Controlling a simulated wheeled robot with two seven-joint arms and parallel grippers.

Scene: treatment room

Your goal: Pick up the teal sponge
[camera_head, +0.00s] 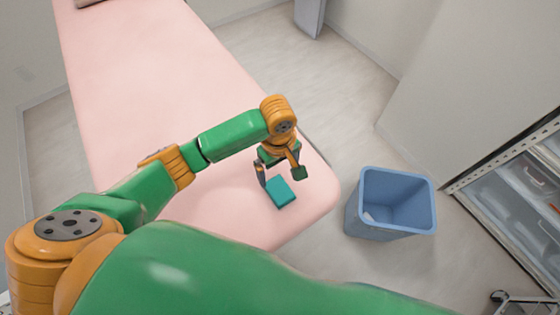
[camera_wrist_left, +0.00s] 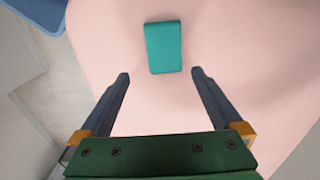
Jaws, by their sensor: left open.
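The teal sponge (camera_head: 281,192) is a small flat block lying on the pink bed (camera_head: 150,60), near its rounded end. My left gripper (camera_head: 281,175) is over the bed at the sponge, with its two fingers apart. In the left wrist view the sponge (camera_wrist_left: 163,47) lies beyond the fingertips of the left gripper (camera_wrist_left: 160,74), centred between their lines. Nothing is between the fingers. My right gripper is not in view.
A blue bin (camera_head: 392,200) stands on the floor to the right of the bed. A shelf unit with clear containers (camera_head: 525,185) is at the right edge. The bed surface around the sponge is clear.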

